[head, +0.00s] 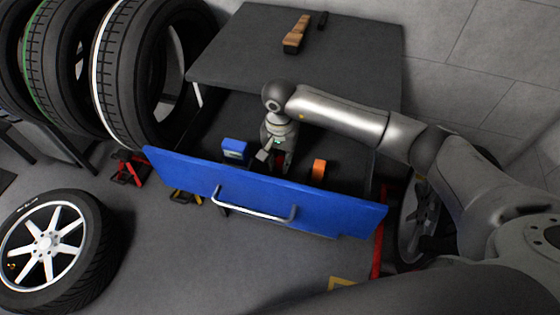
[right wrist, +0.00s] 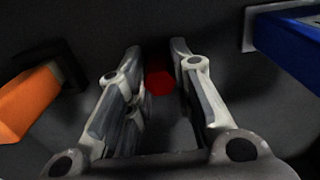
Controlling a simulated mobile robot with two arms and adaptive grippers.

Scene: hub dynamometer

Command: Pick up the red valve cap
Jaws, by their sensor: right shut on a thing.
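The red valve cap (right wrist: 160,83) shows as a small round red thing between the fingers in the right wrist view. My right gripper (right wrist: 157,60) is shut on it, one finger on either side. In the head view my right gripper (head: 276,157) points down into the open drawer behind its blue front (head: 260,193). A bit of red shows at its fingers there, mostly hidden by them. My left gripper is in neither view.
In the drawer, a blue box (head: 235,150) is left of my gripper and an orange block (head: 318,169) right of it. The dark bench top (head: 350,60) overhangs behind. The drawer front has a metal handle (head: 253,211). Tyres (head: 155,60) stand at left.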

